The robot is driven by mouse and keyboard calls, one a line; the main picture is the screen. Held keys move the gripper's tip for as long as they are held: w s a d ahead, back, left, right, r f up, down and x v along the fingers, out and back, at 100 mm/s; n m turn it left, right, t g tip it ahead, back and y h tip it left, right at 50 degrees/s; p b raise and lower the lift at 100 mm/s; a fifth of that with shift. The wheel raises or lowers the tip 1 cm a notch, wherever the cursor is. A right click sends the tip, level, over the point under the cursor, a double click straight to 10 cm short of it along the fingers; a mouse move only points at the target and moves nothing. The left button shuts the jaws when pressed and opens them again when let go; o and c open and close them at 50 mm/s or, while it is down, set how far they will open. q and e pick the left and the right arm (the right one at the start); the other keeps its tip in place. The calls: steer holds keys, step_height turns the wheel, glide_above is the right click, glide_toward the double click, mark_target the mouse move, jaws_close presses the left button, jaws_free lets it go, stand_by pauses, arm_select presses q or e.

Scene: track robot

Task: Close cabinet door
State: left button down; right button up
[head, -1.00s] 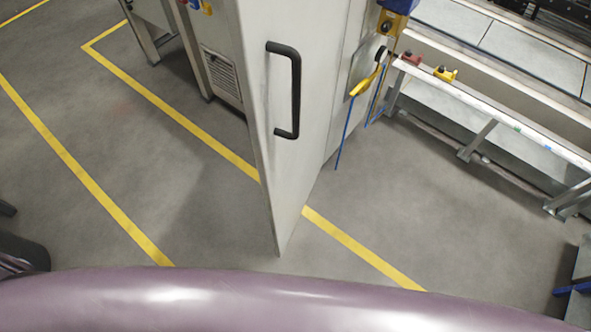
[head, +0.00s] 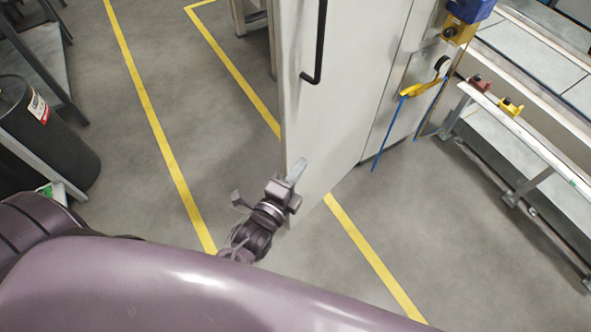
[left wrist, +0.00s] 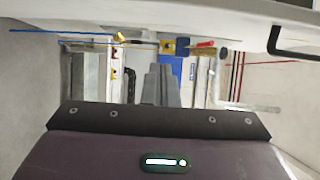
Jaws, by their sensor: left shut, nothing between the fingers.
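The cabinet door (head: 335,120) is a tall light-grey panel standing open, with a black bar handle (head: 319,45) on its face. My left gripper (head: 296,170) is shut and empty, at the lower part of the door's face near its free edge; I cannot tell whether it touches. In the left wrist view the shut fingers (left wrist: 162,84) point toward the cabinet side, and the door's pale surface runs along the top with the black handle (left wrist: 290,42) at the right. My right gripper is not in view.
A black bin (head: 40,130) stands at the left. Yellow floor lines (head: 160,130) cross open grey floor. A metal bench frame (head: 530,150) runs along the right. A yellow holder with blue cords (head: 413,90) hangs on the cabinet side.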

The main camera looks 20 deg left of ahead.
mark_target(300, 139)
arm_select(q)
steer(key=shift+w+a+p, duration=0.15)
steer(key=shift+w+a, duration=0.25)
steer(key=shift+w, duration=1)
steer(key=shift+w+a+p, duration=0.15)
steer(key=shift+w+a, duration=0.3)
steer(key=shift+w, duration=0.95)
steer(key=shift+w+a+p, duration=0.15)
steer(key=shift+w+a, duration=0.25)
steer(key=shift+w, duration=1)
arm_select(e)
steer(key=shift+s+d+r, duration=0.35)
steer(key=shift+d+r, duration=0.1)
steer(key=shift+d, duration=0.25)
